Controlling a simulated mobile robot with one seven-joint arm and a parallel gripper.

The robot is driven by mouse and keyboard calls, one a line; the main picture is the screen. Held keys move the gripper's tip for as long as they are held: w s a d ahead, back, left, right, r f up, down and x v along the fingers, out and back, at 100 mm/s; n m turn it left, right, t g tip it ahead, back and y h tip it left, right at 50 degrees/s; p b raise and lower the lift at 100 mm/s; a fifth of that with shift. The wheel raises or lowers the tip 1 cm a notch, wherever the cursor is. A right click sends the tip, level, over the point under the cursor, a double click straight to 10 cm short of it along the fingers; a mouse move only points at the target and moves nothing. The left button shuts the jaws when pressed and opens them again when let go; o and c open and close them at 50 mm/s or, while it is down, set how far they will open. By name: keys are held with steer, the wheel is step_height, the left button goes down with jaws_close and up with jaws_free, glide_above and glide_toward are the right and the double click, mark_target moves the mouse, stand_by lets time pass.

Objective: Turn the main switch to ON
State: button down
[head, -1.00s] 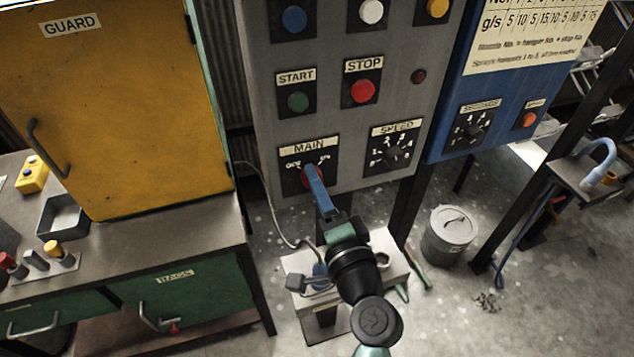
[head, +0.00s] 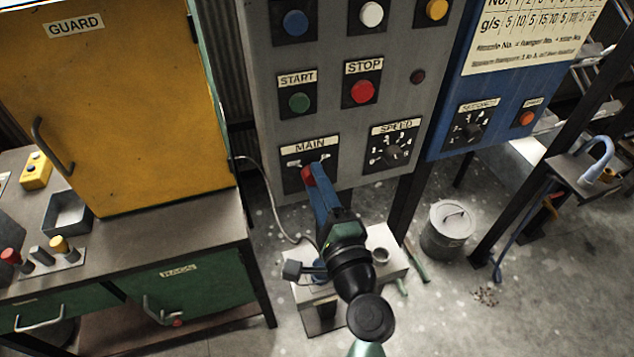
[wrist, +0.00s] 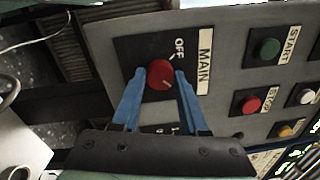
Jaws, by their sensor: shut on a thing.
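The main switch (wrist: 160,75) is a red round knob on a black plate labelled MAIN, low on the grey control panel. In the wrist view its pale pointer mark is small, and I cannot tell for sure which position it shows; the OFF label is readable beside it. In the head view the red knob (head: 308,176) is partly covered by my gripper. My gripper (wrist: 156,82) has its two blue fingers on either side of the knob, shut on it. In the head view the fingers (head: 318,184) reach up to the plate from below.
The speed dial (head: 392,151) sits to the right of the main switch. The green START button (head: 299,102) and red STOP button (head: 362,91) are above. A grey bin (head: 447,232) stands on the floor at right. A yellow guard cabinet (head: 120,110) stands at left.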

steer(key=shift+c, duration=2.1)
jaws_free()
steer(key=b+v, duration=0.2)
steer(key=v, duration=1.1)
steer(key=shift+b, duration=0.4)
